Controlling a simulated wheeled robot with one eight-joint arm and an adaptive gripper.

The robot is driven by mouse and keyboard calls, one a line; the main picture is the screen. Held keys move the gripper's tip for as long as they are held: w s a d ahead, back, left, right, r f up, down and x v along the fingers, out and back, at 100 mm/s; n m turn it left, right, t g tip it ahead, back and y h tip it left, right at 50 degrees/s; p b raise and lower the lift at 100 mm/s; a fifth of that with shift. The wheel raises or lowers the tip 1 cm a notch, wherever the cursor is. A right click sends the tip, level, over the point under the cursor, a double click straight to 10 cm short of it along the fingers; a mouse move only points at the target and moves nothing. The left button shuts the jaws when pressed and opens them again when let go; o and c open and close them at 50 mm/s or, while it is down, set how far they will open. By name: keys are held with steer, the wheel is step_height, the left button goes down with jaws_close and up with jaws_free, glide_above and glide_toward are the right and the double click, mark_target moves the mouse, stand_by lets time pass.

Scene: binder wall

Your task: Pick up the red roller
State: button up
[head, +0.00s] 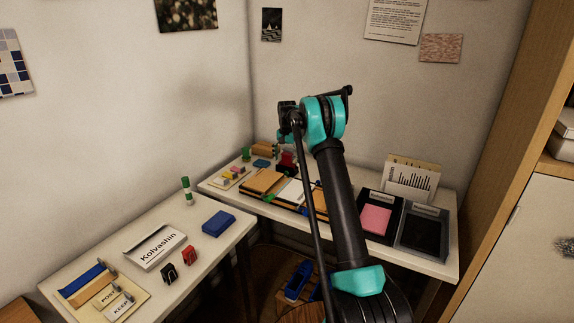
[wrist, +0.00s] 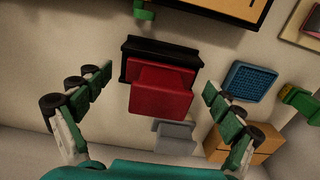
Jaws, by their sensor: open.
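A red block-shaped thing with a black edge piece (wrist: 163,92), which looks like the red roller, lies between my fingers in the wrist view. In the head view a red thing (head: 287,161) shows on the back table under my wrist, partly hidden by the arm. My gripper (wrist: 158,82) is open, with green-padded fingers spread to the left and right of the red thing. I see gaps on both sides and no contact. In the head view the fingers are hard to make out.
Near the red thing are a blue pad (wrist: 253,80), a wooden block (wrist: 243,146) and a green item (wrist: 300,100). Folders (head: 265,182) and dark trays (head: 424,234) line the back table. The left table holds a white box (head: 153,248) and a blue box (head: 218,223).

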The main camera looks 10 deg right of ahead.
steer(key=shift+f, duration=0.3)
steer(key=c, duration=1.2)
steer(key=shift+r, duration=0.15)
steer(key=shift+c, duration=0.2)
step_height(320, 180, up, 20)
